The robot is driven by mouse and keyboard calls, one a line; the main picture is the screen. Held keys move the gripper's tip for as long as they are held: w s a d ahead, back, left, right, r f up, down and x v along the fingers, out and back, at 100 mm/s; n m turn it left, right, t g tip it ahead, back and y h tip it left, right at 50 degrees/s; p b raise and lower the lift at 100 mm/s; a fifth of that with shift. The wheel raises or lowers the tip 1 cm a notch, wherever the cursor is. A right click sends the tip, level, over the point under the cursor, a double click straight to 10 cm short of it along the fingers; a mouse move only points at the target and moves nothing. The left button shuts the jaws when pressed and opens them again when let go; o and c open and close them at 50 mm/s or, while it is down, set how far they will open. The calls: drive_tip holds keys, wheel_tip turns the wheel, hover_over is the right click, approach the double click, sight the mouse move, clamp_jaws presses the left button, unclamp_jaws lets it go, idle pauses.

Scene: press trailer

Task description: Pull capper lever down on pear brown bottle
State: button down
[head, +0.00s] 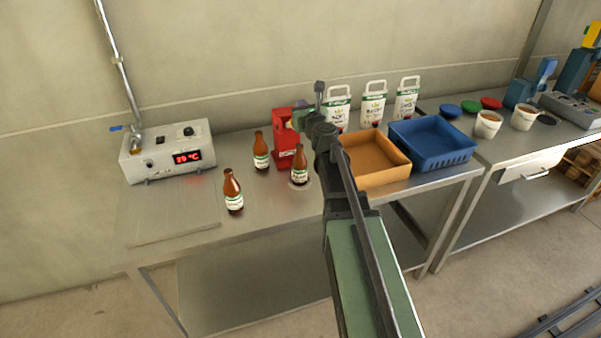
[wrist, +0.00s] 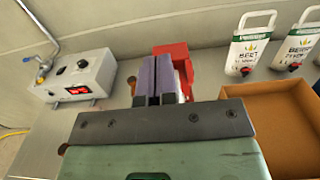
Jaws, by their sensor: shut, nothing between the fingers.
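A red capper (head: 284,150) stands on the steel bench; it also shows behind the fingers in the wrist view (wrist: 182,62). A brown bottle (head: 299,168) stands upright on a round plate at its front. Its label is too small to read, so I cannot tell if it is pear. My gripper (head: 302,104) is shut and empty by the capper's top; its purple fingers lie together in the wrist view (wrist: 156,78). I cannot tell whether they touch the capper. The capper lever is not clearly distinguishable; my wrist and fingers cover part of the capper.
Two more brown bottles stand left of the capper, one farther back (head: 261,153) and one nearer (head: 233,192). A grey heater box (head: 167,150) is at left. An orange tray (head: 374,179), a blue crate (head: 432,165) and white pouches (head: 373,103) are at right. The bench's front left is clear.

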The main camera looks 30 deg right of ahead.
drive_tip(key=shift+w+d+f, duration=0.1)
drive_tip(key=shift+w+f, duration=0.3)
drive_tip(key=shift+w, duration=0.15)
drive_tip(key=shift+s+r, duration=0.1)
drive_tip(key=shift+s+f+b, duration=0.4)
drive_tip(key=shift+s+f, duration=0.4)
drive_tip(key=shift+s, duration=0.05)
drive_tip(key=shift+s+f, duration=0.2)
drive_tip(key=shift+s, duration=0.5)
drive_tip(key=shift+s+f+b, duration=0.1)
drive_tip(key=shift+b, duration=0.2)
drive_tip(key=shift+s+a+f+b, duration=0.15)
drive_tip(key=shift+s+f+b, duration=0.3)
drive_tip(key=shift+f+b, duration=0.15)
drive_tip(key=shift+s+a+f+b, duration=0.1)
drive_tip(key=shift+s+f+b, duration=0.3)
drive_tip(key=shift+f+b, duration=0.2)
